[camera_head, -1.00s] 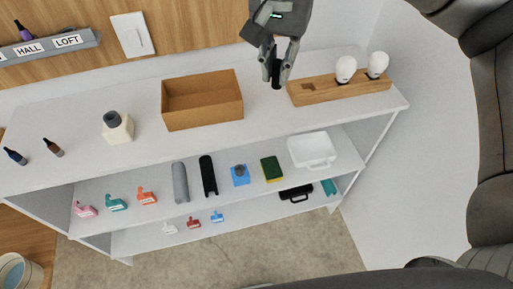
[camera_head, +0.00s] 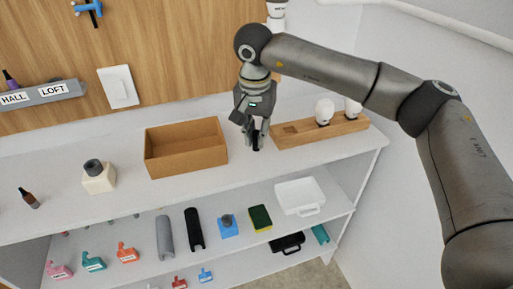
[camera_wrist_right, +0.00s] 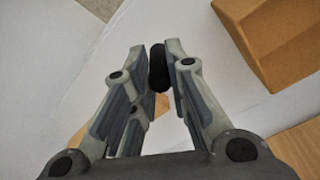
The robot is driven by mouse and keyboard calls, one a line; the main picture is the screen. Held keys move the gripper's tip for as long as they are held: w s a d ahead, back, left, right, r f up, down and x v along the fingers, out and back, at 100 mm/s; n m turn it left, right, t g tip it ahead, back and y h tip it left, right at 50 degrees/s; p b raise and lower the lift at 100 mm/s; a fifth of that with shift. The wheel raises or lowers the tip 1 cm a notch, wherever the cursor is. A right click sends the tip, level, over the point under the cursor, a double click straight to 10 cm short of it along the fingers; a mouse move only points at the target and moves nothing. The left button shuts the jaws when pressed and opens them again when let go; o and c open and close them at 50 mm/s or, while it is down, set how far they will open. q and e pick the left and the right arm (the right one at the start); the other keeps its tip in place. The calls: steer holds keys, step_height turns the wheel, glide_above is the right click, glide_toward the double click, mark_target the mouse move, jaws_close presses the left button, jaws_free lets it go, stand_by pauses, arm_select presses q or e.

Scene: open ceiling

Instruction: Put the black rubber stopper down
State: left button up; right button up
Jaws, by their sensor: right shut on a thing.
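My right gripper (camera_head: 257,132) is shut on the black rubber stopper (camera_head: 257,143). It points down over the white shelf top, between the brown box and the wooden block. The stopper also shows in the right wrist view (camera_wrist_right: 158,68), as a dark upright piece between the two fingertips (camera_wrist_right: 160,60). Fingers hide part of it. I cannot tell whether its lower end touches the shelf top (camera_head: 215,185). My left gripper is not in view.
The open brown box (camera_head: 186,163) stands left of the gripper. The wooden block (camera_head: 290,132) with two white bulbs (camera_head: 325,112) is close on the right. A cream block with a grey top (camera_head: 98,180) and a small bottle (camera_head: 28,198) stand further left. Shelf top in front is clear.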

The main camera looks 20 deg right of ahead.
steer(key=shift+w+d+f, duration=0.1)
steer(key=shift+w+f, duration=0.25)
steer(key=shift+f, duration=0.15)
steer(key=f+b, duration=0.1)
steer(key=f, duration=0.1)
steer(key=f+b, duration=0.1)
steer(key=shift+w+d+f+b, duration=0.1)
steer(key=shift+w+f+b, duration=0.15)
steer(key=shift+f+b, duration=0.15)
steer(key=shift+r, duration=0.1)
steer(key=o, duration=0.8)
